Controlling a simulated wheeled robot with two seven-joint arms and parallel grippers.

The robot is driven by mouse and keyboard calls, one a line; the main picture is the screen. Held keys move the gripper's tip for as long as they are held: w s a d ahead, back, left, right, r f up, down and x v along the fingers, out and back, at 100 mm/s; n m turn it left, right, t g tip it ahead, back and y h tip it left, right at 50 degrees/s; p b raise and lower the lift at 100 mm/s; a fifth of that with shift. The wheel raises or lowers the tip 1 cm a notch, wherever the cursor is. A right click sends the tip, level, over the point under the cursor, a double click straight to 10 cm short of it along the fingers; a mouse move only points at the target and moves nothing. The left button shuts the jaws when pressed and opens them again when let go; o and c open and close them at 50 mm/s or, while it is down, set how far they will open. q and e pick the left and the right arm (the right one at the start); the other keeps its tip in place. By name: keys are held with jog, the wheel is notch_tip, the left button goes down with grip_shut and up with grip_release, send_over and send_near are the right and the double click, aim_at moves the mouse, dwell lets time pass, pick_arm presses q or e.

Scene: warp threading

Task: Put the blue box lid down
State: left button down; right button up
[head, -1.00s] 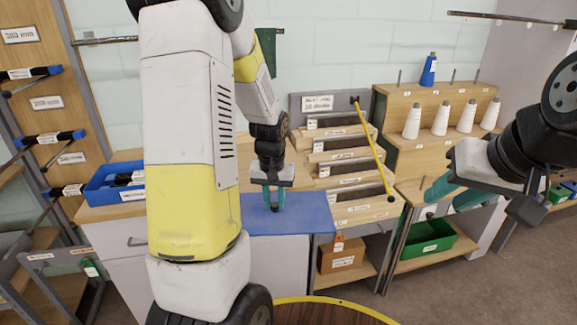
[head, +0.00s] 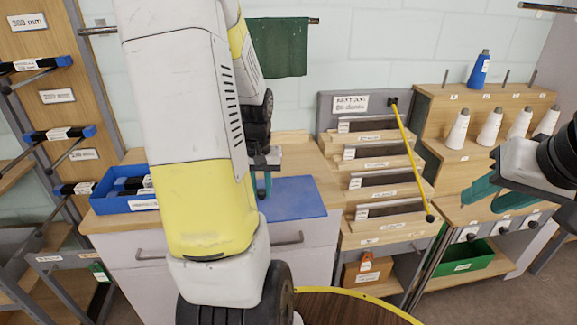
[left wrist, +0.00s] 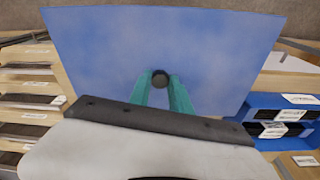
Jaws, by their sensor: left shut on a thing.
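The blue lid (head: 294,200) is a flat blue sheet over the wooden counter, partly hidden by my left arm in the head view. The lid fills much of the left wrist view (left wrist: 110,50), where its black knob (left wrist: 160,79) sits between my green fingers. My left gripper (head: 263,190) is shut on the lid's knob. I cannot tell whether the lid touches the counter. The open blue box (head: 112,198), with dark items inside, stands left of my arm. My right gripper (head: 487,197) is open and empty at the right, by the spool shelf.
The wooden counter (head: 300,160) has bare room behind the lid. A tiered rack (head: 385,170) with a yellow rod stands right of the lid. White spools (head: 490,128) and a blue spool stand on the shelf. A green bin (head: 462,258) is below.

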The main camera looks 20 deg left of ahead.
pick_arm(q)
jog(key=w+a, duration=0.1)
jog(key=w, duration=0.4)
jog(key=w+a+f, duration=0.1)
jog(key=w+a, duration=0.1)
jog(key=w, duration=0.3)
jog(key=w+a, duration=0.2)
jog(key=w, duration=0.3)
jog(key=shift+w+f, duration=0.3)
jog(key=shift+f, duration=1.8)
jog(key=shift+f, duration=0.1)
jog(key=c, duration=1.2)
grip_release()
notch_tip(320, 180, up, 12)
jog(key=s, duration=0.1)
jog(key=s+d+r+m+t, duration=0.2)
jog(key=s+d+r, duration=0.75)
jog(key=d, duration=0.25)
jog(key=s+d+r+m+t+h, duration=0.1)
jog(key=s+d, duration=0.2)
jog(key=s, duration=0.2)
jog(key=s+d+t, duration=0.1)
jog(key=s+d, duration=0.2)
jog(key=s, duration=0.2)
jog(key=s+d+r+m+h, duration=0.1)
jog(key=s+d, duration=0.2)
jog(key=s, duration=0.2)
jog(key=shift+d+r+m+t+h, duration=0.3)
jog(key=shift+d+t, duration=0.1)
